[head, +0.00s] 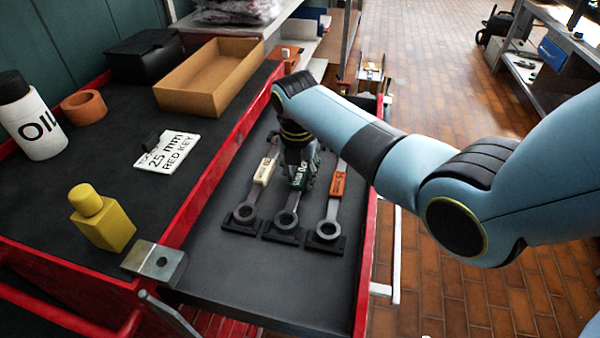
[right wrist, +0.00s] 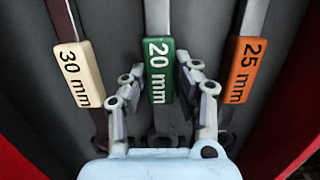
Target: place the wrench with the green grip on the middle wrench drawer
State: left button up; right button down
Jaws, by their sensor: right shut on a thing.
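The wrench with the green grip (head: 286,219) lies in the middle of three wrenches in the open, dark-lined drawer (head: 235,272). Its ring end sits at a black holder. Its green grip, marked 20 mm, shows in the right wrist view (right wrist: 159,72). My right gripper (head: 301,172) reaches down over this wrench and is shut on the green grip, with one finger on each side in the right wrist view (right wrist: 158,82). The gripper hides part of the wrench in the head view. My left gripper is out of view.
A cream 30 mm wrench (head: 264,172) lies left and an orange 25 mm wrench (head: 338,185) right, both close by. The red cart top holds a white card (head: 167,152), yellow bottle (head: 103,222), oil bottle (head: 32,122) and cardboard tray (head: 180,101). The drawer front is clear.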

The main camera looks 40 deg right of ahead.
aim_at(298, 180)
jog(key=c, duration=1)
grip_release()
notch_tip(298, 180, up, 12)
jog(key=a+p, duration=0.1)
jog(key=shift+s, duration=0.45)
jog(key=shift+a, duration=0.1)
